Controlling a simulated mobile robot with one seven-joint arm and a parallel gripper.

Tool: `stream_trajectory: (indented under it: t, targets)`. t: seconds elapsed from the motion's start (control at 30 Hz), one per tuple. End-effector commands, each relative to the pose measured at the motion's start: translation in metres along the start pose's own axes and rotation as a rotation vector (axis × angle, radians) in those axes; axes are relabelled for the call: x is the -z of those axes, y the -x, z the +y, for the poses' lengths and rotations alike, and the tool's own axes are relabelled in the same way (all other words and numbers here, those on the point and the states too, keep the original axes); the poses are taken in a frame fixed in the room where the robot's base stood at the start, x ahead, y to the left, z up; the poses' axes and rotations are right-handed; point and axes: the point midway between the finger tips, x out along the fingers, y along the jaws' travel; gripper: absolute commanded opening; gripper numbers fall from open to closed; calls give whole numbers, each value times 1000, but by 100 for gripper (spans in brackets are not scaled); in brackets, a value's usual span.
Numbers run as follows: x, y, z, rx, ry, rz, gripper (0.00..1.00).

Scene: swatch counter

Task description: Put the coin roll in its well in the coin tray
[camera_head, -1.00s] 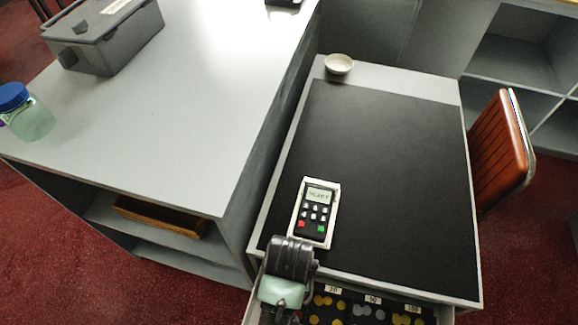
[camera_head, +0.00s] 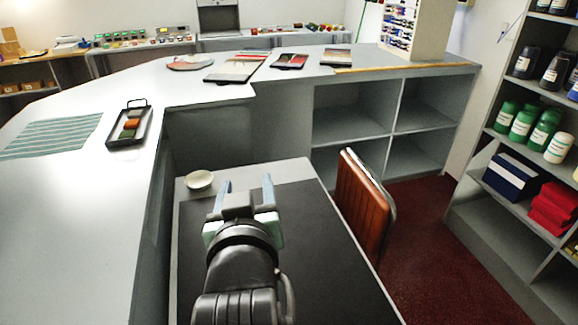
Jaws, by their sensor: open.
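My gripper (camera_head: 246,184) is open and empty. It points away from me over the far part of the black desk mat (camera_head: 310,235), right of a small white dish (camera_head: 199,180). I cannot make out a coin roll in this view. The coin tray in the drawer is out of view now. My own arm hides part of the mat.
The grey counter (camera_head: 60,215) on the left holds a black handled tray (camera_head: 144,128) with coloured blocks and a striped cloth (camera_head: 50,137). A red-brown chair (camera_head: 361,205) stands right of the desk. Shelves with bottles (camera_head: 522,122) stand farther right.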

Motion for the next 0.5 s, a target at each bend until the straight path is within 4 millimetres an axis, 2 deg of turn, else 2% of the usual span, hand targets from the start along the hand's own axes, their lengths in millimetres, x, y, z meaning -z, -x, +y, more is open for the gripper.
stream_trajectory:
  t: [0.03, 0.1, 0.17, 0.2, 0.3, 0.33, 0.4, 0.5]
  targets:
    - [51, 14, 16, -32, -16, 148, 60]
    - [113, 42, 34, -70, -36, 347, 60]
    - [159, 71, 48, -98, -49, 507, 60]
    - [185, 92, 55, -115, -56, 605, 60]
    - [233, 141, 69, -146, -68, 807, 60]
    - [243, 154, 72, -153, -70, 855, 60]
    - [259, 178, 77, -166, -73, 941, 60]
    - [271, 197, 80, -174, -75, 1008, 60]
